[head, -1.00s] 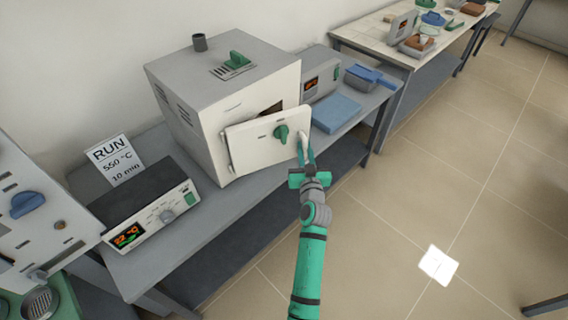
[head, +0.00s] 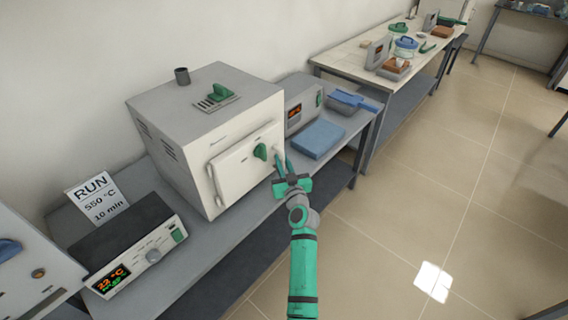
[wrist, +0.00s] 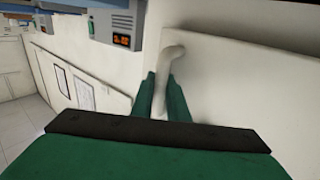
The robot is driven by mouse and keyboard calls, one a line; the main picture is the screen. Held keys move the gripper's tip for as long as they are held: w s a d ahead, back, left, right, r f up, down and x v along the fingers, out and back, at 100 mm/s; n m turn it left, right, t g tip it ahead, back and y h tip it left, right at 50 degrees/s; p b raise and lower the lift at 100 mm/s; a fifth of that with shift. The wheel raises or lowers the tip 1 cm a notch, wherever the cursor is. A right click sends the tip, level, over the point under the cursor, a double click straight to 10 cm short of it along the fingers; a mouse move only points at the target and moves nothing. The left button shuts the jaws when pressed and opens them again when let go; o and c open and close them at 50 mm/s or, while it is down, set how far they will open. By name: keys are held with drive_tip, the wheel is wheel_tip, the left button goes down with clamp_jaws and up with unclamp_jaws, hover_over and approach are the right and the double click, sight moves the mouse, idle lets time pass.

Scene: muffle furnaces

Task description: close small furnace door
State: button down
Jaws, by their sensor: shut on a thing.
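The small furnace (head: 180,135) is a pale grey box on the bench. Its white door (head: 235,170) lies close against the furnace front in the head view; whether a thin gap is left I cannot tell. My gripper (head: 280,162) is at the door's right edge, shut on the pale door handle (head: 276,155). In the wrist view the handle (wrist: 167,70) stands between the two green fingers (wrist: 165,92), and the door face (wrist: 240,85) fills the right side.
A control unit with a red display (head: 130,255) and a RUN sign (head: 97,197) stand to the left. A blue pad (head: 318,139), a second controller (head: 302,105) and a blue tray (head: 350,103) lie to the right. The floor (head: 400,210) on the right is clear.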

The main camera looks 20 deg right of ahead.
drive_tip(key=shift+w+a+f, duration=0.1)
drive_tip(key=shift+a+f, duration=0.05)
drive_tip(key=shift+a, duration=0.05)
drive_tip(key=shift+d, duration=0.1)
drive_tip(key=c, duration=1.8)
unclamp_jaws()
drive_tip(key=shift+o, duration=0.4)
drive_tip(key=shift+a, duration=0.35)
drive_tip(key=s, duration=1.1)
drive_tip(key=shift+d, duration=0.4)
